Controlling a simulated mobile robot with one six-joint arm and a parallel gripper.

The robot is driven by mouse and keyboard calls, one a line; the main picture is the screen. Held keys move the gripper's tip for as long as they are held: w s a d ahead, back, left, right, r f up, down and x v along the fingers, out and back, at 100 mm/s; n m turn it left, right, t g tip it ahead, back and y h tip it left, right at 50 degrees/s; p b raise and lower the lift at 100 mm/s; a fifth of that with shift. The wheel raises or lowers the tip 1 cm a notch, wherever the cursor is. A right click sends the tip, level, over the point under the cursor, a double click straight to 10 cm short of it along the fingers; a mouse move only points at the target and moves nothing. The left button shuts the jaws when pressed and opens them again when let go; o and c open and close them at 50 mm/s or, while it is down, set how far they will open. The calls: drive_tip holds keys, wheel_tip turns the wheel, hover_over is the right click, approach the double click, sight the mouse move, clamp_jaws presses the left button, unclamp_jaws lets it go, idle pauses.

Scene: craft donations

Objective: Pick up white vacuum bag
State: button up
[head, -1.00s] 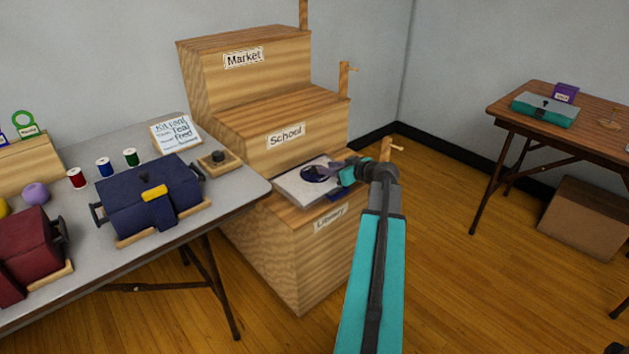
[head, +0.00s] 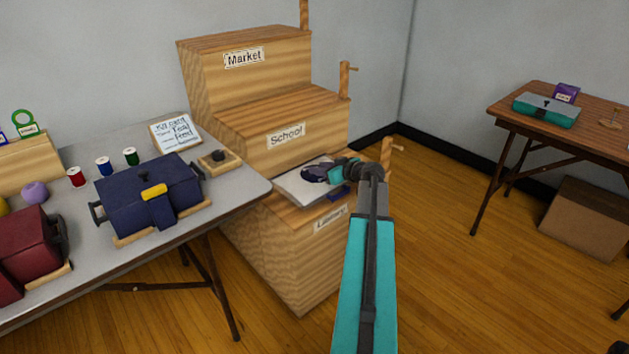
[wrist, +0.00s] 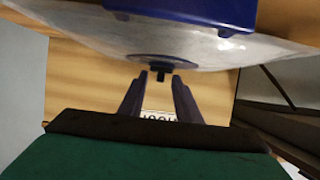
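The white vacuum bag (head: 291,187) lies flat on the lowest wooden step, the one labelled Library. A dark blue piece (head: 340,192) shows at its front right edge, and a blue block fills the top of the wrist view (wrist: 185,8). My gripper (head: 314,174) is low over the bag's middle and hides part of it. In the wrist view the pale, clear-looking bag (wrist: 70,35) spans the top. The two dark fingers of my gripper (wrist: 160,80) are apart, with a small dark knob (wrist: 160,70) at their tips. I cannot tell whether they touch it.
The School step (head: 240,135) rises close behind the bag, with the Market step (head: 280,80) above. A grey table (head: 90,250) with a navy case (head: 140,205) stands left. A wooden peg (head: 386,155) stands right of the Library step.

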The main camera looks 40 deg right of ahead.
idle(0.4)
clamp_jaws()
drive_tip(key=shift+r, duration=0.1)
drive_tip(key=shift+r, duration=0.45)
wheel_tip(320, 180, up, 3)
drive_tip(key=shift+s+f+p, duration=0.1)
drive_tip(key=shift+p, duration=0.3)
drive_tip(key=s+a+r+p, duration=0.1)
drive_tip(key=s+a+p, duration=0.5)
drive_tip(key=s+a, duration=0.2)
drive_tip(key=shift+s+a+r, duration=0.2)
drive_tip(key=shift+s+a, duration=0.1)
drive_tip(key=shift+s, duration=0.65)
